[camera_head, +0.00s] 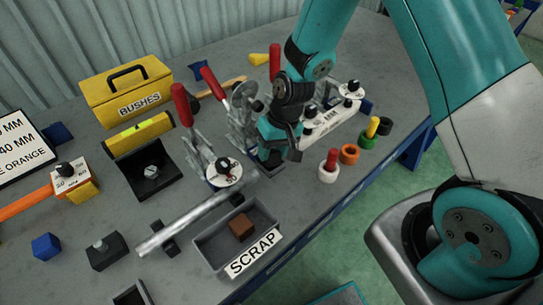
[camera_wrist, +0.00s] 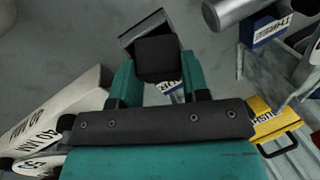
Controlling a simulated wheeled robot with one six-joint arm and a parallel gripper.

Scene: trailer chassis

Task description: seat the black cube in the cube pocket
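The black cube (camera_wrist: 157,58) sits between the two teal fingers of my gripper (camera_wrist: 158,82) in the wrist view, which appear closed on its sides. A grey open-topped pocket (camera_wrist: 143,27) shows just beyond and partly under the cube; its near part and a white label are mostly hidden. I cannot tell whether the cube is inside it or above it. In the head view my gripper (camera_head: 272,155) points down close to the bench, over a small grey edge (camera_head: 274,172). The cube is not clearly visible there.
Red-handled toggle clamps (camera_head: 190,125) stand close left of my gripper. A white-labelled rack (camera_head: 330,125) and coloured rings (camera_head: 348,154) are to the right. In front is a scrap tray (camera_head: 208,246) with a brown block (camera_head: 240,226), beside a metal bar (camera_head: 185,222).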

